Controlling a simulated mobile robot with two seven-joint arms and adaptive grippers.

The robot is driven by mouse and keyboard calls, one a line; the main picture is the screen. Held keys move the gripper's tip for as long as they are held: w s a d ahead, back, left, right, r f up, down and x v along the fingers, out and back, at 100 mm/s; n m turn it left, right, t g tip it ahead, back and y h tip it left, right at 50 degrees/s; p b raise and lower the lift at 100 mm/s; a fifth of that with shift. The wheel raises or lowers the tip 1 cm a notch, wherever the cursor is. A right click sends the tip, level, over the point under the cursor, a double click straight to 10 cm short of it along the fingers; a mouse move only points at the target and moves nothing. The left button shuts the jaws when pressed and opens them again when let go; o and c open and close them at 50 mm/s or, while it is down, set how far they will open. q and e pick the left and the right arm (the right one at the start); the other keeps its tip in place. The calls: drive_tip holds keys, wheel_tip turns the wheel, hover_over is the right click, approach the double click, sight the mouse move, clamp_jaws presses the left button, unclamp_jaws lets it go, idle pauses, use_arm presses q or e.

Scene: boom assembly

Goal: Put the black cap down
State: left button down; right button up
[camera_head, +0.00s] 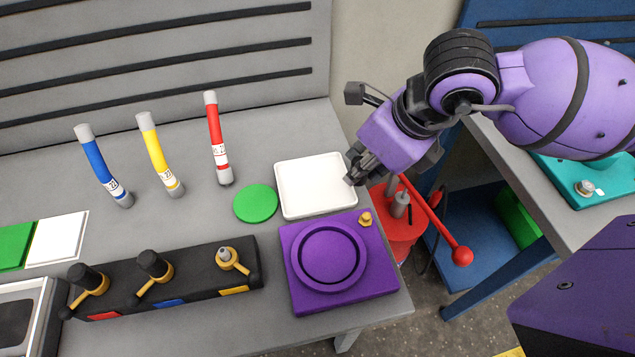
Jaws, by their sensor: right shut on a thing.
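My right gripper (358,172) reaches in from the right and points down at the right edge of the white tray (312,187). It is shut on a small dark thing, likely the black cap, which is hard to tell apart from the dark fingers. A black block (195,285) at the front holds several yellow-handled fittings. Two fittings carry black caps, the left one (85,276) and the middle one (149,262). The right fitting (226,257) has a bare grey top. My left gripper is not in view.
A green disc (256,203) lies left of the tray. A purple base with a ring (371,279) sits in front of it. A red stand with a lever (408,225) is beyond the table's right edge.

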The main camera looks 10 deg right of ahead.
drive_tip(key=w+a+f, duration=0.2)
drive_tip(key=f, duration=0.1)
drive_tip(key=w+a+f, duration=0.3)
drive_tip(key=shift+w+a+f, duration=0.15)
drive_tip(key=shift+a+f, duration=0.05)
drive_tip(key=shift+a, duration=0.15)
drive_tip(key=x, duration=0.3)
drive_tip(key=shift+s+d+f, duration=0.15)
drive_tip(key=shift+s+f, duration=0.1)
drive_tip(key=shift+s, duration=0.05)
drive_tip(key=shift+f, duration=0.2)
drive_tip(key=shift+f, duration=0.65)
drive_tip(key=o, duration=1)
drive_tip(key=shift+r, duration=0.1)
